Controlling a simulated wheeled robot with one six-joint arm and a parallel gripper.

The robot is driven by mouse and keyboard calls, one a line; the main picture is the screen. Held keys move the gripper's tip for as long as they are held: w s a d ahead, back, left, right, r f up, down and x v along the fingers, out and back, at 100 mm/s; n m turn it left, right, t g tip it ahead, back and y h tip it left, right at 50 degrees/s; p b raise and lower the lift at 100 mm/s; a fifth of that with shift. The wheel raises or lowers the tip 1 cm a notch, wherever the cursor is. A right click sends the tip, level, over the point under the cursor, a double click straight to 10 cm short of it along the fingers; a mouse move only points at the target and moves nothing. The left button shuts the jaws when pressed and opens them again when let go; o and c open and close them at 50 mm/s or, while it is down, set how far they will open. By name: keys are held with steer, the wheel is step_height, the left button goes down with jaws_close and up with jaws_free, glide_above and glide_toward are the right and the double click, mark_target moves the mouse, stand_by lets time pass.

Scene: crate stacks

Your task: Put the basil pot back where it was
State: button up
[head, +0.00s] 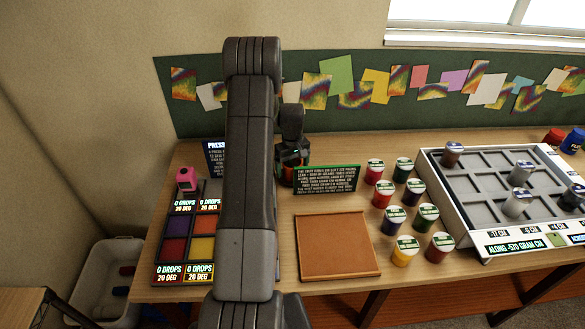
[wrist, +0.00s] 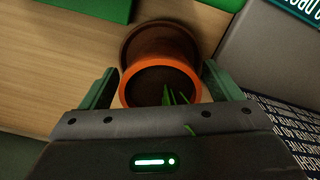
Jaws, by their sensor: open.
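The basil pot (wrist: 127,92) is a round orange pot with dark soil and a few green leaves, in the middle of the wrist view. Its rim lies between the two green fingers of my gripper (wrist: 159,70), which is open. I see gaps on both sides of the rim. A brown round shape (wrist: 150,30) shows just beyond the pot; I cannot tell whether it is a saucer or the pot's lower part. In the head view my gripper (head: 291,160) is low over the back of the table, and the pot is mostly hidden there.
A green-framed sign (head: 325,180) stands just right of my gripper, and a dark sign (head: 214,157) to its left. A brown tray (head: 336,277) lies in front. Several paint jars (head: 383,193) and a large compartment tray (head: 482,242) fill the right. Colored squares (head: 173,250) lie left.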

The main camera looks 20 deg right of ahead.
mark_target(292, 163)
step_height(292, 163, up, 11)
steer(key=shift+f+b, duration=0.2)
steer(key=shift+b, duration=1)
steer(key=shift+r, duration=0.25)
steer(key=shift+c, duration=1.3)
steer(key=s+t+b, duration=0.1)
steer(key=b, duration=0.2)
steer(key=shift+d+f, duration=0.1)
steer(key=shift+f, duration=0.05)
steer(key=s+t+b, duration=0.2)
steer(key=b, duration=0.1)
steer(key=shift+d+y+b, duration=0.1)
steer(key=shift+y+b, duration=0.2)
steer(key=shift+t, duration=0.7)
steer(key=x, duration=0.2)
steer(key=b+x, duration=0.1)
steer(key=x, duration=0.1)
steer(key=s+x, duration=0.1)
steer(key=x, duration=0.1)
steer(key=shift+w+f, duration=0.2)
steer(key=shift+f, duration=0.35)
steer(key=shift+p+x, duration=0.4)
steer(key=shift+x, duration=2.3)
steer(key=shift+w+r, duration=0.1)
steer(key=shift+r, duration=0.05)
steer(key=c, duration=1)
